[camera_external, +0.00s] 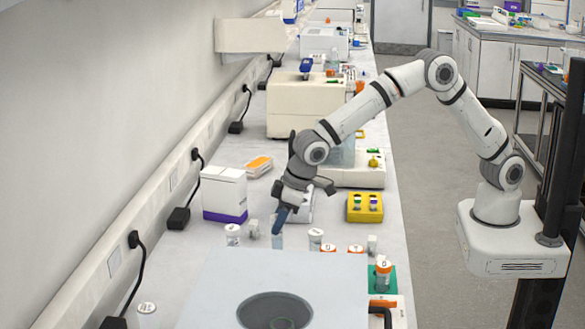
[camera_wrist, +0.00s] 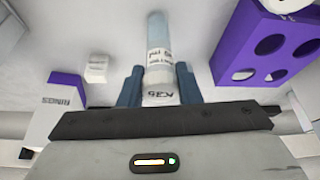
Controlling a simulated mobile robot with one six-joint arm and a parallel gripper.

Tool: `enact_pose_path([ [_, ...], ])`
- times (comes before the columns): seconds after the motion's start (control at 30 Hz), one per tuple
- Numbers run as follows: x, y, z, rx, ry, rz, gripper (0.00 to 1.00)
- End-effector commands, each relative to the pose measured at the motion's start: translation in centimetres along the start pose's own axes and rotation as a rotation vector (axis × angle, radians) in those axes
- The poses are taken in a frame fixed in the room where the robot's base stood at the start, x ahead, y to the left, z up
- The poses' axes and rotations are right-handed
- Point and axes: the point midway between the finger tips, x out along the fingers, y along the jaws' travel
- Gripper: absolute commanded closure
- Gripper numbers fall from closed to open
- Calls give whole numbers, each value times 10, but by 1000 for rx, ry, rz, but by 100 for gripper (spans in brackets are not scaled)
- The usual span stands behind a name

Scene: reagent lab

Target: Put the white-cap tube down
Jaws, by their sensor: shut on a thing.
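The white-cap tube (camera_wrist: 160,62) is between the two blue fingers of my gripper (camera_wrist: 159,88) in the wrist view. Its white lettered cap is towards the gripper, and its pale body extends away. My gripper (camera_external: 279,221) is shut on the tube and points down over the bench in the external view. The tube's pale blue lower part (camera_external: 277,241) shows just below the fingertips. I cannot tell whether its bottom touches the bench.
White-topped containers (camera_external: 232,235) (camera_external: 315,238) stand close on both sides. A white-and-purple box (camera_external: 224,193) is behind left, a yellow rack (camera_external: 364,207) behind right. A device with a round opening (camera_external: 215,300) fills the front. The wrist view shows a purple holed rack (camera_wrist: 235,62) at right.

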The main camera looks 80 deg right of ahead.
Motion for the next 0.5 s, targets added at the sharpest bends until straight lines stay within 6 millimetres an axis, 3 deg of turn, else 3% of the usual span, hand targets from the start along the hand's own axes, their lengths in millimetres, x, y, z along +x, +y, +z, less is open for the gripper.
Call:
enact_pose_path([
  [0.5, -83, 1, -31, -3, 3, -3, 90],
])
